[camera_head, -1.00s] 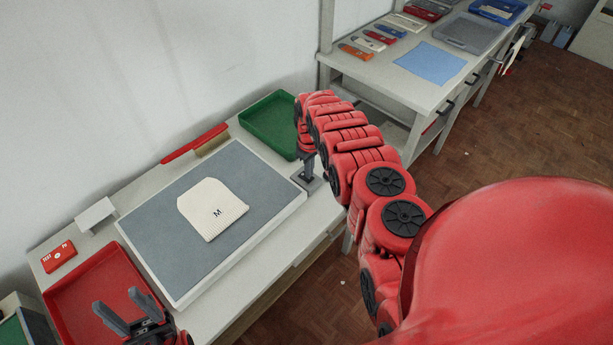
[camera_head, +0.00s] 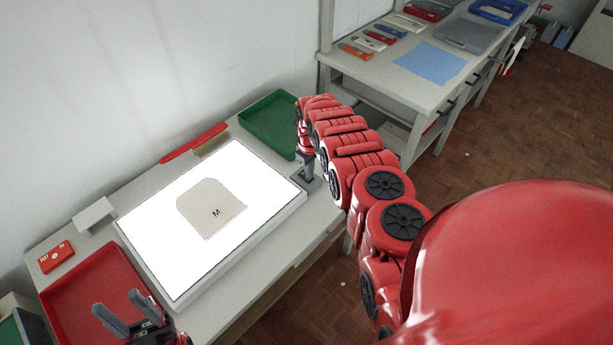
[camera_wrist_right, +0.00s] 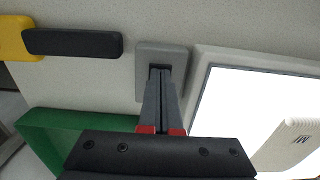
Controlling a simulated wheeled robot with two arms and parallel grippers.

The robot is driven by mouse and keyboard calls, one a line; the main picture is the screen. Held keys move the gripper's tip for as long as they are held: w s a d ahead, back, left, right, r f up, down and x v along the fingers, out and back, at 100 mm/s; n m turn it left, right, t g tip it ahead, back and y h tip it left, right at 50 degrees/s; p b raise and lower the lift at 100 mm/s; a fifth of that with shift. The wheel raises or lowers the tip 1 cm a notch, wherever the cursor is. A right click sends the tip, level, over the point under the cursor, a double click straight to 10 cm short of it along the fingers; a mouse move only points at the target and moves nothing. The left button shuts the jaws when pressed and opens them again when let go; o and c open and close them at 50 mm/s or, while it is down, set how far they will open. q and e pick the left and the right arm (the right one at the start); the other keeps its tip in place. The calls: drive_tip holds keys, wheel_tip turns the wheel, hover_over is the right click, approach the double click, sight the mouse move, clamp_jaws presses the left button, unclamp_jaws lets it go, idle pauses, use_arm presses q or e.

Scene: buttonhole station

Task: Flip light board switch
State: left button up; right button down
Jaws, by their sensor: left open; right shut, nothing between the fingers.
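The light board (camera_head: 150,245) lies on the near table and its panel glows white. A cream knitted piece marked M (camera_head: 212,208) lies flat on it; its edge also shows in the right wrist view (camera_wrist_right: 290,143). The switch box (camera_wrist_right: 177,58) is a grey block beside the board's right corner. My right gripper (camera_head: 305,185) is at this box, fingers shut and empty, pointing down; in the right wrist view its fingertips (camera_wrist_right: 160,72) are over the dark slot and hide the switch. My left gripper (camera_head: 122,318) is open and empty over the red tray (camera_head: 62,308).
A green tray (camera_head: 262,112) stands behind my right gripper. A red bar (camera_head: 194,143) and a white block (camera_head: 95,215) lie along the wall side, and a red box (camera_head: 57,257) at the left. A black-and-yellow tool (camera_wrist_right: 70,43) lies beside the switch box.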

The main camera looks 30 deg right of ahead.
drive_tip(key=shift+r+p, duration=1.7)
drive_tip(key=shift+r, duration=0.7)
wheel_tip(320, 180, up, 2)
drive_tip(key=shift+r+p, duration=0.1)
drive_tip(key=shift+p, duration=0.35)
drive_tip(key=shift+w, duration=0.1)
